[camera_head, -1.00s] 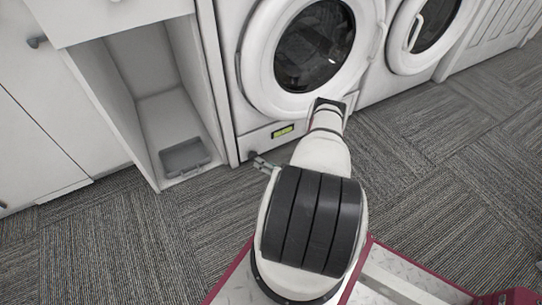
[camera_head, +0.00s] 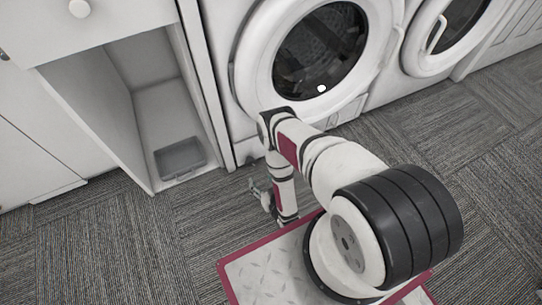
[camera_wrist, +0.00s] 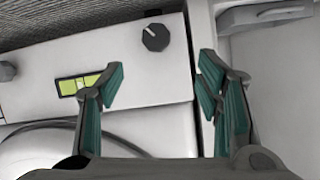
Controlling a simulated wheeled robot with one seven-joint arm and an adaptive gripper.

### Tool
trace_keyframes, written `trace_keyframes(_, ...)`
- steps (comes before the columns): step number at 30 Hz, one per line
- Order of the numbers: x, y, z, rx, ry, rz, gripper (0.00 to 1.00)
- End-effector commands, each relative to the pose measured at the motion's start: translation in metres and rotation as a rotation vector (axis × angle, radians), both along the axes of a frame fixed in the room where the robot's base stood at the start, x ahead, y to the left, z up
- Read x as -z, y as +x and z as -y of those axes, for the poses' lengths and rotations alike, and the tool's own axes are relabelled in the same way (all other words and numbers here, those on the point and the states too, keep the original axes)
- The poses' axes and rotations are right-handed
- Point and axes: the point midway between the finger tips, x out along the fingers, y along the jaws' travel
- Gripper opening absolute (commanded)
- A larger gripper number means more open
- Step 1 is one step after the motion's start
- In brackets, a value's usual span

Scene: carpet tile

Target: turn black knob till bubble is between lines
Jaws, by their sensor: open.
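The black knob (camera_wrist: 155,37), round with a pale pointer mark, sits on a white panel in the wrist view. The yellow-green bubble vial (camera_wrist: 80,84) is on the same panel, lower left of the knob and partly behind my left finger. Its bubble and lines are too small to tell apart surely. My gripper (camera_wrist: 163,82) is open and empty; its teal-padded fingers lie below the knob in the picture, and I see no contact. In the head view my gripper (camera_head: 258,192) is low in front of the washer; my arm hides the vial there, and I cannot make out the knob.
The front-loading washer (camera_head: 318,45) stands behind my arm, with a second machine (camera_head: 440,35) to its right. An open white cabinet (camera_head: 215,120) with a grey tray (camera_head: 180,158) is at left. Carpet floor (camera_head: 450,150) is free at right.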

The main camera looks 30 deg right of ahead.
Motion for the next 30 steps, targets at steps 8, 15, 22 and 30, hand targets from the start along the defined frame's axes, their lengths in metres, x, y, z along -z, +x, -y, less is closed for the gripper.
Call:
trace_keyframes(8, 0.003, 0.005, -0.009, -0.020, -0.034, 0.001, 0.59)
trace_keyframes(15, 0.021, 0.045, -0.009, -0.020, -0.032, 0.003, 0.59)
trace_keyframes(22, 0.039, 0.086, -0.008, -0.020, -0.031, 0.002, 0.59)
trace_keyframes(30, 0.050, 0.117, -0.008, -0.019, -0.031, 0.000, 0.59)
